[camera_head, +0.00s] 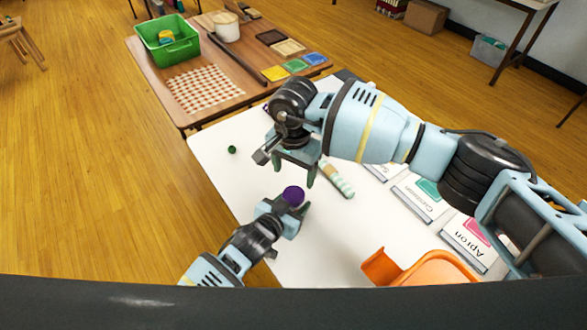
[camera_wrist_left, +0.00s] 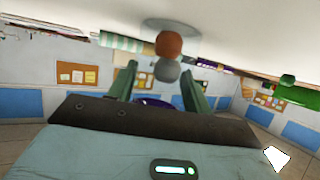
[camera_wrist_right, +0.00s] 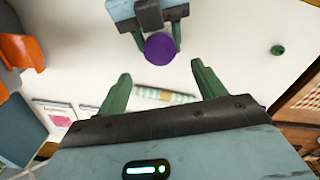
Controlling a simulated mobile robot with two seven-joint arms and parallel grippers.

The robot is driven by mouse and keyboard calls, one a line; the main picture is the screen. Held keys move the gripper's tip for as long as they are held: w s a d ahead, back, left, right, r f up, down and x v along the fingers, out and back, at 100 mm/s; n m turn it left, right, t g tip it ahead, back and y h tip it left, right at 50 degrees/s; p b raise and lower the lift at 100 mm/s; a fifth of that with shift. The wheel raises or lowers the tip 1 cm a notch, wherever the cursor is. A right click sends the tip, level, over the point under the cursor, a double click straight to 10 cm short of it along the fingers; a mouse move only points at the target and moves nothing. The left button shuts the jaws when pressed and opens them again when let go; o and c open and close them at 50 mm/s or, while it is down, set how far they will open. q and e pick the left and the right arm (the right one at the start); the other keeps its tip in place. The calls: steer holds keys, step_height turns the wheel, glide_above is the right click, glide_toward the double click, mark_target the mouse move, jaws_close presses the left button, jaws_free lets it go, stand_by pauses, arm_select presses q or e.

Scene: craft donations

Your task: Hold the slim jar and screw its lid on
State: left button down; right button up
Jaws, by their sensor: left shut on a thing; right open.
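The round purple lid (camera_head: 293,195) is at my left gripper (camera_head: 290,208), low over the white table; the right wrist view shows the lid (camera_wrist_right: 161,46) face on. My left gripper is shut on what seems to be the slim clear jar under it. In the left wrist view a brown ball (camera_wrist_left: 169,44) and a grey ball (camera_wrist_left: 167,71) show, apparently inside the jar, and a purple edge (camera_wrist_left: 150,100) shows between the fingers. The jar's walls are hard to make out. I cannot tell how tightly the lid sits. My right gripper (camera_head: 295,173) is open and empty, above and beyond the lid, fingers apart.
A striped roll (camera_head: 336,179) lies right of the grippers. A small green round thing (camera_head: 232,149) lies near the left edge. Labelled boxes (camera_head: 420,197) and an orange container (camera_head: 400,270) line the right side. A wooden table with a green bin (camera_head: 168,40) stands beyond.

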mark_target(294, 194)
steer(key=shift+f, duration=0.1)
steer(key=shift+f, duration=3.9)
steer(key=shift+c, duration=0.4)
steer(key=c, duration=0.9)
steer(key=m, duration=0.9)
steer(key=shift+m, duration=0.4)
steer(key=o, duration=1.1)
steer(key=shift+c, duration=0.2)
